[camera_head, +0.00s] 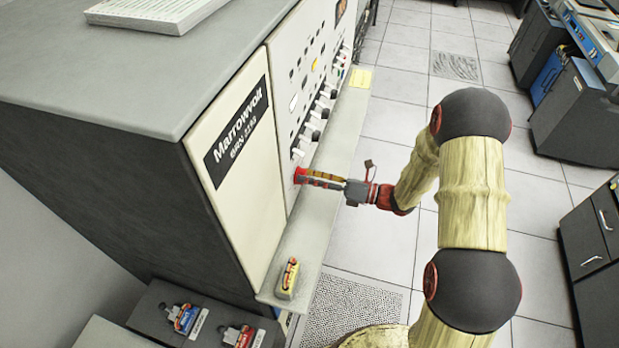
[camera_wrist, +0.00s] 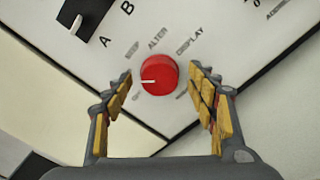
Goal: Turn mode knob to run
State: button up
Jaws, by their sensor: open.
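The red mode knob (camera_wrist: 159,75) sits on the cream machine panel, with a white pointer line aimed left in the wrist view. Labels around it read STOP, ALTER and DISPLAY; the label near the pointer is too blurred to read for sure. In the head view the knob (camera_head: 300,175) shows at the low near part of the panel. My gripper (camera_wrist: 164,85) has its two yellow-padded fingers spread, one on each side of the knob with gaps between. In the head view my gripper (camera_head: 322,180) reaches in from the right, its tips close to the knob.
A narrow grey ledge (camera_head: 325,215) runs below the panel, with a small yellow item (camera_head: 289,279) on it. A black slot switch (camera_wrist: 78,24) lies up-left of the knob. White switches (camera_head: 310,131) line the panel.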

jog(key=v, duration=1.2)
